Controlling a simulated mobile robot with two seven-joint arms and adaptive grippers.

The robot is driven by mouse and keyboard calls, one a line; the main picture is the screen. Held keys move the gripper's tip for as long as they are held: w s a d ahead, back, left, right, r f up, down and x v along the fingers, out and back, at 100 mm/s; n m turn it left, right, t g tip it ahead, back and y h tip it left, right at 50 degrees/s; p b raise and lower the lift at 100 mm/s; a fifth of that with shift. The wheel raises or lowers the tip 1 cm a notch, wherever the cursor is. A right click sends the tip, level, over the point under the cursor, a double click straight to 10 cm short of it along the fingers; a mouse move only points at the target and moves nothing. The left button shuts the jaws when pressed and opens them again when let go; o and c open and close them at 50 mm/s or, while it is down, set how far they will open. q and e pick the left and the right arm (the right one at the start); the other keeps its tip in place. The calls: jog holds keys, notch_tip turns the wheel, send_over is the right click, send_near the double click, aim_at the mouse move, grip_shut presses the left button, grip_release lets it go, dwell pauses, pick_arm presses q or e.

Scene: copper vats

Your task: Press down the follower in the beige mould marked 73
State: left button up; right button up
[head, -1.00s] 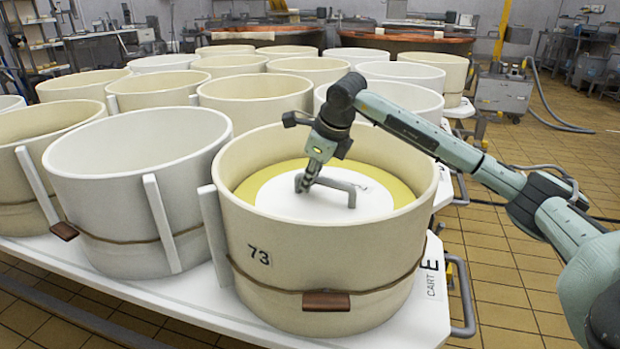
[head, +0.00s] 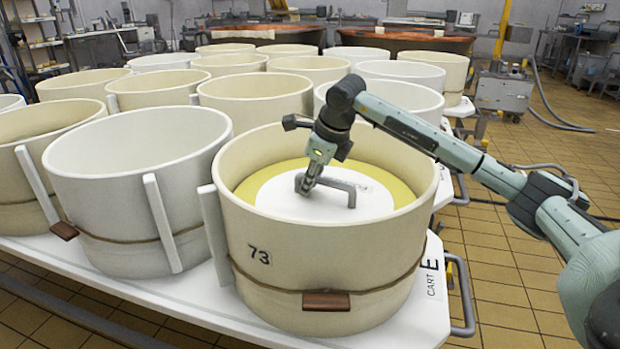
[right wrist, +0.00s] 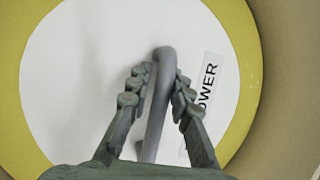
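The beige mould marked 73 (head: 320,262) stands at the front corner of a white cart. Inside it lies the follower (head: 275,193), a white disc with a grey bar handle (head: 350,190) and a partly hidden label. A yellow ring (head: 395,185) shows around the disc, below the mould's rim. My right gripper (head: 306,186) points down into the mould. In the right wrist view its fingers (right wrist: 160,85) lie on both sides of the handle (right wrist: 154,125), close against it. The follower (right wrist: 85,70) fills most of that view. My left gripper is not in view.
A white empty mould (head: 125,205) stands close on the left, with several more moulds behind. The cart (head: 432,290) has a label and a grey side handle (head: 462,295). Tiled floor (head: 510,250) is open on the right. Copper vats (head: 405,42) stand at the back.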

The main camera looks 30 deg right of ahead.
aim_at(325, 205)
jog(key=o, duration=0.3)
jog(key=shift+o, duration=0.2)
jog(key=shift+w+r, duration=0.1)
jog(key=shift+r, duration=0.05)
jog(key=shift+r, duration=0.3)
jog(key=v, duration=1.1)
jog(key=shift+s, duration=0.25)
jog(key=shift+s+r, duration=0.1)
